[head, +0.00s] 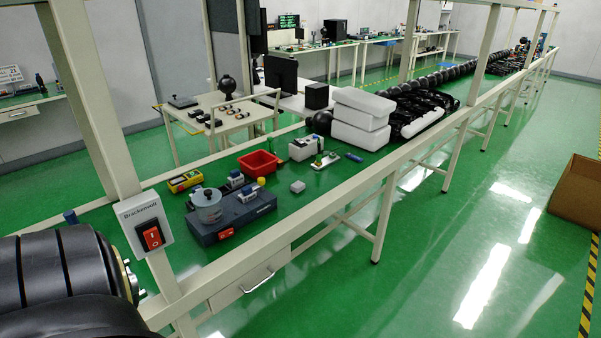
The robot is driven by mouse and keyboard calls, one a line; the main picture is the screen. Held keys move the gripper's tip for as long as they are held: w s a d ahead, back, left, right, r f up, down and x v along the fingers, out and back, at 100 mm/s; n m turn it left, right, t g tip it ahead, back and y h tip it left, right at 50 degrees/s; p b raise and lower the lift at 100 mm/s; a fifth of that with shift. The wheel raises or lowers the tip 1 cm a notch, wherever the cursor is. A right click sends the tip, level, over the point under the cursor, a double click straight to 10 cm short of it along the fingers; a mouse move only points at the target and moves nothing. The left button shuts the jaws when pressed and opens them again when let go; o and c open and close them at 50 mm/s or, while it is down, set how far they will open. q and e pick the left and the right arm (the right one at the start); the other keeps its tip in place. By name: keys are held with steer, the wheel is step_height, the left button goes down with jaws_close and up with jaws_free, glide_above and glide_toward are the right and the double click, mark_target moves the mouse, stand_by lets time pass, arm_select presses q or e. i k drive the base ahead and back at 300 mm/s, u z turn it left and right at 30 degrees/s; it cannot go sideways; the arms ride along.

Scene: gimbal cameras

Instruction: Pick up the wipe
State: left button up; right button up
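I cannot tell for certain which thing is the wipe. A small pale square item (298,187) lies on the green bench top (325,180), right of the blue-grey device (233,215). A white box (303,148) stands farther back on the bench, behind a small green board item (319,163); what the box holds is too small to tell. Neither of my grippers is in view.
A red bin (259,163), a yellow meter (185,181) and stacked white blocks (361,118) stand on the bench. A beige post carries a red switch (152,237). A large black ridged object (62,270) fills the lower left. A brown carton (577,192) stands right.

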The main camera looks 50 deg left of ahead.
mark_target(299, 186)
steer(key=u, duration=0.8)
steer(key=i, duration=1.25)
steer(key=u, duration=1.25)
